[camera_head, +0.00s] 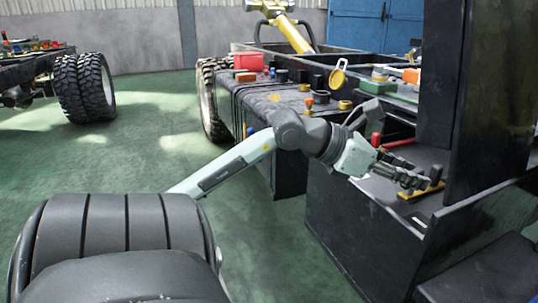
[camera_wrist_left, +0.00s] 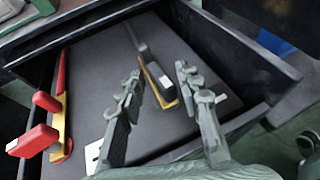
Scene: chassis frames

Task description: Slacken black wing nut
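The black wing nut (camera_wrist_left: 157,82) looks like a black upright handle on a yellow plate, on the dark panel in the left wrist view. In the head view its black part (camera_head: 436,174) stands just past my fingertips. My left gripper (camera_head: 412,176) reaches in from the left, low over the panel. In the left wrist view the two fingers of my left gripper (camera_wrist_left: 158,80) are spread apart, with the black part showing between them. I cannot tell whether they touch it. My right gripper is not in view.
A red-handled piece on a yellow strip (camera_wrist_left: 56,115) lies on the left of the dark panel (camera_wrist_left: 90,75). Raised black walls frame the panel. A cluttered chassis top (camera_head: 275,98) lies beyond; green floor is open at left.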

